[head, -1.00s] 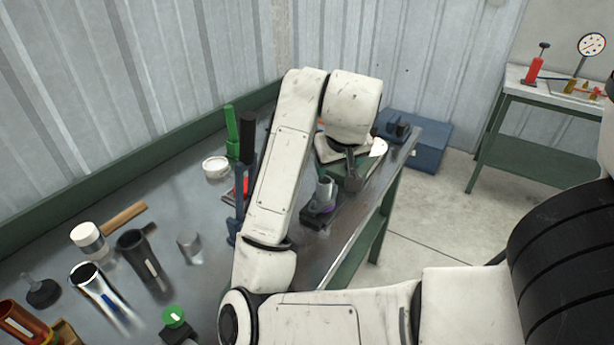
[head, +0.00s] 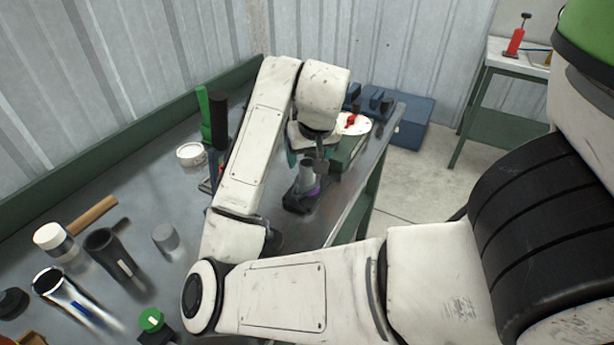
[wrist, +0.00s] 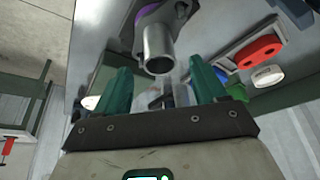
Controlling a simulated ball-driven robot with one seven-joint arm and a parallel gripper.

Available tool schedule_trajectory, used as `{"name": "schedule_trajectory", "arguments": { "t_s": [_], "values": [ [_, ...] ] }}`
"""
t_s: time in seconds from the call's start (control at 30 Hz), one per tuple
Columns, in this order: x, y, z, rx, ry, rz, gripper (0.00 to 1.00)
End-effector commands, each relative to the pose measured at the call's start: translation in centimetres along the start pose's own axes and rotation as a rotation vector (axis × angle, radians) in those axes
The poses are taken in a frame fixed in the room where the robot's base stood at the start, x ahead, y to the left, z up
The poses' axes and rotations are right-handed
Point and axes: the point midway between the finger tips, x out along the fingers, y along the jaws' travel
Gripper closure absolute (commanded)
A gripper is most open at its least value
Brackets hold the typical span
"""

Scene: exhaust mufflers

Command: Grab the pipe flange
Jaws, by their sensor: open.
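The pipe flange (head: 306,177) is a short grey metal tube on a dark flat plate, with a purple patch beside the tube. It is on the metal workbench, near the bench's right edge. In the wrist view the pipe flange (wrist: 159,47) is at the top centre, its open tube end pointing toward the camera. My gripper (wrist: 160,66) is open, with its green fingers spread left and right just below the tube end in the picture. Nothing is between the fingers. In the head view my arm partly hides the fingers, just above the flange.
A white tub (head: 190,153) and a green cylinder (head: 204,112) stand behind my arm.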

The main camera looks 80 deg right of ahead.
Motion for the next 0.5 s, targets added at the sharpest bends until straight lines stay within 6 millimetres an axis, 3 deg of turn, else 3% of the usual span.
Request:
{"name": "schedule_trajectory", "arguments": {
  "t_s": [0.2, 0.5],
  "values": [
    [3.0, -0.1, 0.3, -0.003, -0.003, 0.000, 0.29],
    [3.7, -0.1, 0.2, -0.001, 0.000, 0.000, 0.29]
  ]
}}
